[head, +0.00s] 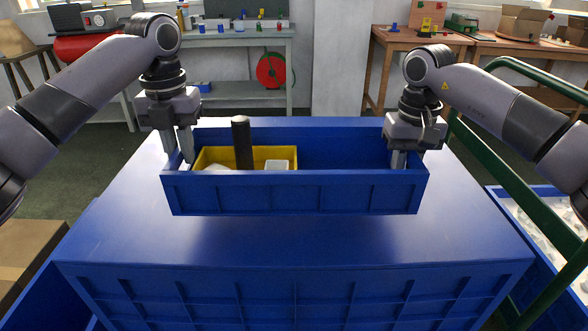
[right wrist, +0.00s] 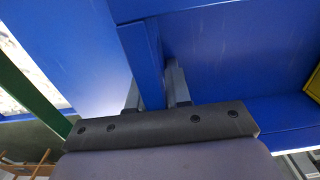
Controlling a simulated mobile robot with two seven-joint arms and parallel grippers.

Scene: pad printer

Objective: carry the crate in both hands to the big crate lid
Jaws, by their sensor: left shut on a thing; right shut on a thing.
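The blue crate (head: 295,196) is held level between my two grippers in the head view, over the big blue crate lid (head: 295,245). I cannot tell whether its bottom touches the lid. My left gripper (head: 180,155) is shut on the crate's left end wall. My right gripper (head: 402,160) is shut on the right end wall; the right wrist view shows that wall (right wrist: 143,60) between its two fingers. Inside the crate are a yellow bin (head: 268,154), a dark upright cylinder (head: 241,142) and a small white item (head: 277,165).
A green rail (head: 520,185) rises close at the right. A blue container of white pieces (head: 545,225) stands behind it. A cardboard box (head: 28,250) is at the lower left. A grey bench (head: 245,38) and a wooden table (head: 405,36) stand at the back. The lid's front is clear.

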